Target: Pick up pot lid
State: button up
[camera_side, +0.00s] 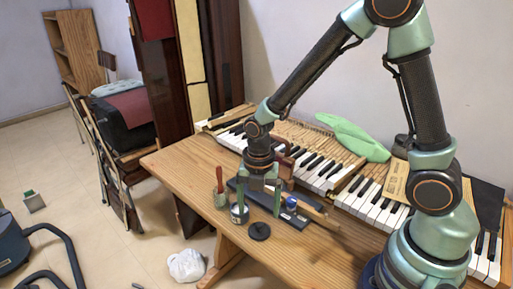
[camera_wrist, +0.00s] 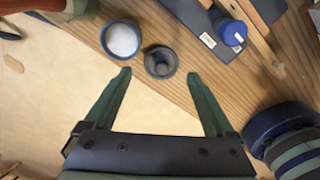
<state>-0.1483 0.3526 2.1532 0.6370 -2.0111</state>
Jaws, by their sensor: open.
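The pot lid (camera_side: 259,231) is a small dark round disc with a knob, lying on the wooden table near its front edge. In the wrist view the lid (camera_wrist: 160,62) shows just beyond and between the fingertips. My gripper (camera_side: 259,210) points down above the table, its green fingers spread and empty. In the wrist view the gripper (camera_wrist: 158,75) has a wide gap between its tips. No contact with the lid is visible.
A small pot (camera_wrist: 121,40) with white contents stands beside the lid. A blue-capped bottle (camera_wrist: 231,31) and a dark flat case (camera_side: 295,218) lie close by. Piano keys (camera_side: 375,207) run along the back of the table. The table's front edge (camera_side: 205,228) is near.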

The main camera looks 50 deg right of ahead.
aim_at(259, 223)
jog(key=f, duration=0.4)
jog(key=shift+s, duration=0.25)
jog(key=shift+f, duration=0.65)
jog(key=c, duration=1.1)
jog(key=shift+r, duration=0.15)
